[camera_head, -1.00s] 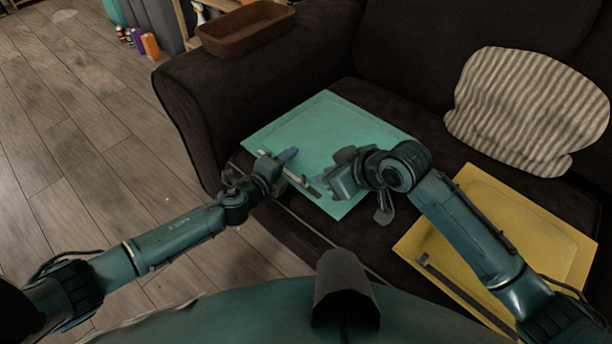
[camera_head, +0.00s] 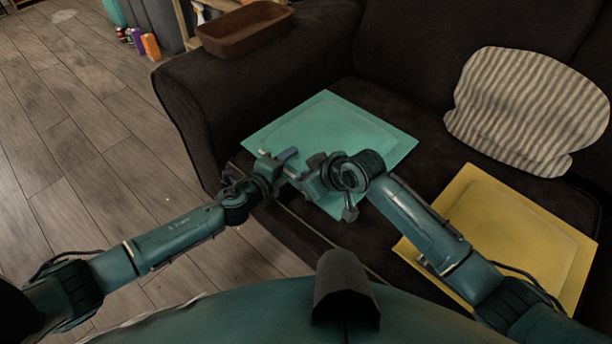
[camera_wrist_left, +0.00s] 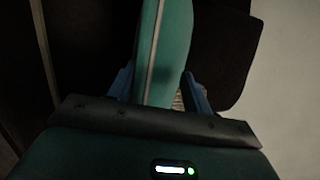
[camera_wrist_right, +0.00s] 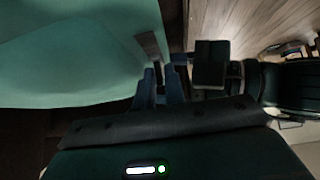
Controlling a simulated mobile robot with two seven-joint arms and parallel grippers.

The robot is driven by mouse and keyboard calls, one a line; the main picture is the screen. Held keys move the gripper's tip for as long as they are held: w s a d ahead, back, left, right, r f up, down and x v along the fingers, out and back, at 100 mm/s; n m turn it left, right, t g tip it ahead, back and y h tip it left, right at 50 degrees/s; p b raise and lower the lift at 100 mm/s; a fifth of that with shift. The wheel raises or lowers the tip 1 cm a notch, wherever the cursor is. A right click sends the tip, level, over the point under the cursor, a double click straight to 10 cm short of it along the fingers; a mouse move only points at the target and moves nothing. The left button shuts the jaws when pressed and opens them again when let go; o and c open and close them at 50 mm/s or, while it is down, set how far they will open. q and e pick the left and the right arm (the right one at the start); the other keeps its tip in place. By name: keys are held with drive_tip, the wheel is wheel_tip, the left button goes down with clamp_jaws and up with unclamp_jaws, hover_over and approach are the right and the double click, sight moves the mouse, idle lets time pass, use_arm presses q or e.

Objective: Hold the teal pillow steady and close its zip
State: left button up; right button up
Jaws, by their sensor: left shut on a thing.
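The teal pillow (camera_head: 335,125) lies flat on the dark sofa seat, its front edge under my grippers. My left gripper (camera_head: 279,160) is shut on that edge near the left corner. In the left wrist view the teal edge (camera_wrist_left: 172,50) runs between its blue fingers, with a pale line along it. My right gripper (camera_head: 302,181) is at the same edge, close beside the left one. In the right wrist view its fingers (camera_wrist_right: 161,84) are close together beside a small dark strip (camera_wrist_right: 148,45) at the teal edge. Whether they grip the zip pull is unclear. Arms hide most of the zip.
A yellow pillow (camera_head: 510,225) lies on the seat at right, partly under my right arm. A striped cushion (camera_head: 530,110) leans on the backrest. A brown tray (camera_head: 245,35) sits on the armrest. Wooden floor (camera_head: 80,150) is open at left.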

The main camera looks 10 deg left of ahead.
sight(293, 177)
use_arm(q)
drive_tip(key=shift+s+f, duration=0.1)
drive_tip(key=shift+f, duration=0.2)
use_arm(e)
clamp_jaws()
drive_tip(key=shift+w+a, duration=0.65)
drive_tip(key=shift+a, duration=0.2)
drive_tip(key=shift+w+a, duration=0.6)
drive_tip(key=shift+a, duration=0.2)
drive_tip(key=shift+o, duration=0.8)
unclamp_jaws()
drive_tip(key=v, duration=1.2)
